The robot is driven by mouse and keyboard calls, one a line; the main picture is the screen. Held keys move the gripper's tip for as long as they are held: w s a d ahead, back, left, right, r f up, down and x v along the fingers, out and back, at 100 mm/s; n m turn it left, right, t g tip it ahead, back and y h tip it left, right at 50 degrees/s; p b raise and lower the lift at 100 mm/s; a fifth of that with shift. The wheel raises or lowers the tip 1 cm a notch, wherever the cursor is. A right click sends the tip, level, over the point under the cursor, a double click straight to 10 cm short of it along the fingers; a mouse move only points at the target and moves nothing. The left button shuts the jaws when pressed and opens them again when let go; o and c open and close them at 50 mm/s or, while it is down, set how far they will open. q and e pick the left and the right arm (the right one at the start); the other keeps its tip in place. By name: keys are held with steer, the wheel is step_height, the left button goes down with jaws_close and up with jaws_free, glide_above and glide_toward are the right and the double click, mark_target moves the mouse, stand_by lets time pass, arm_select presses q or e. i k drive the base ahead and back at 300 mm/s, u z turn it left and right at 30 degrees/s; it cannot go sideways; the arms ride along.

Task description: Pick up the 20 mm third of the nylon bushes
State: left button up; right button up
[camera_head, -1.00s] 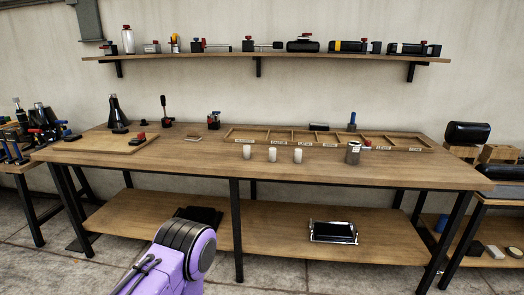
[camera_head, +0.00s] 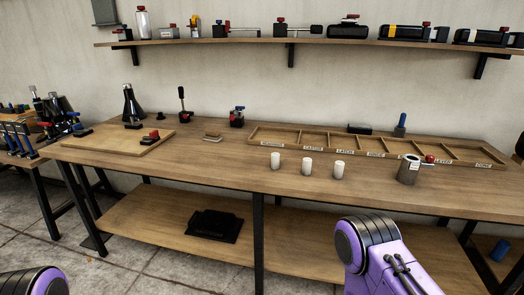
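Three white nylon bushes stand upright in a row on the workbench (camera_head: 215,170), in front of the divided wooden tray: a left bush (camera_head: 275,160), a middle bush (camera_head: 307,167) and a right bush (camera_head: 339,169). They look alike; I cannot read any size on them. Two purple arm parts of mine show at the bottom, one at the lower left corner and one right of centre, in front of the bench. Neither gripper's fingers are in view.
The labelled wooden tray (camera_head: 262,142) lies behind the bushes. A grey metal cup (camera_head: 407,173) with a red-knobbed tool stands to their right. A wooden board (camera_head: 95,142) with small tools lies at left. A shelf (camera_head: 270,42) of tools hangs above. Bench space left of the bushes is clear.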

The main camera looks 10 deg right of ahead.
mark_target(275, 156)
steer(key=u, duration=0.15)
steer(key=i, duration=1)
steer(key=z, duration=0.8)
steer(key=i, duration=0.7)
steer(key=z, duration=0.75)
